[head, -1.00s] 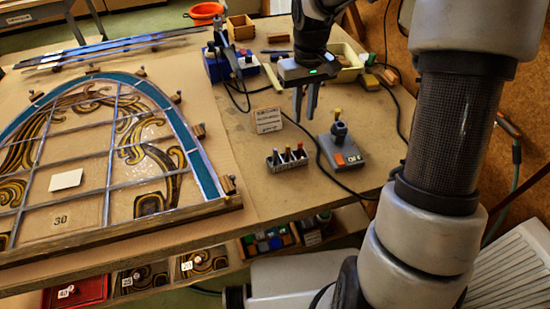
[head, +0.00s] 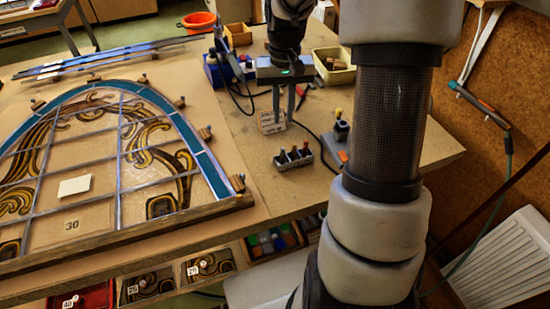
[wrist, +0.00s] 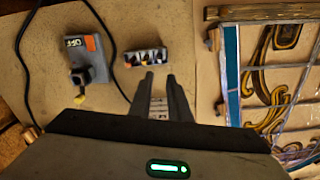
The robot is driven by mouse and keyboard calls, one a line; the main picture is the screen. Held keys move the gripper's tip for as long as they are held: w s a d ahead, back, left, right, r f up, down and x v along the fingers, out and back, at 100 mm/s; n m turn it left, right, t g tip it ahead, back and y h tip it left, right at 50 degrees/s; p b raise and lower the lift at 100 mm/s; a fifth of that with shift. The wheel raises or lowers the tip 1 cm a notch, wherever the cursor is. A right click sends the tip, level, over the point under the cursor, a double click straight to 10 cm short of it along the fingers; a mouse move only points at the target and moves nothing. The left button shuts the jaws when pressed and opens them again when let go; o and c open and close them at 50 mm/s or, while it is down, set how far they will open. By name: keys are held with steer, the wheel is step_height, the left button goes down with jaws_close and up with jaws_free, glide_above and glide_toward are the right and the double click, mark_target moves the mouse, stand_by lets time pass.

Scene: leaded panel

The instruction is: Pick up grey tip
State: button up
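A small grey rack (head: 293,161) stands near the front edge of the bench and holds several small tips upright; it also shows in the wrist view (wrist: 146,58). The tips are too small to tell for sure which one is grey. My gripper (head: 283,121) hangs above the bench behind the rack, in front of the small printed card. In the wrist view, its two fingers (wrist: 160,76) are apart with nothing between them, and they point towards the rack without visibly touching it.
A grey soldering station (wrist: 90,62) with an orange switch stands beside the rack, its cable behind it. The printed card (head: 266,124) stands near my fingers. The leaded panel (head: 110,175) covers the bench's left. A cream tray (head: 335,70) stands at the back.

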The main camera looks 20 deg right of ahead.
mark_target(283, 148)
step_height(283, 148, down, 10)
steer(key=shift+r, duration=0.1)
step_height(283, 148, down, 5)
steer(key=shift+s+f+p, duration=0.1)
steer(key=shift+s+p, duration=0.05)
steer(key=shift+p, duration=0.3)
jaws_close()
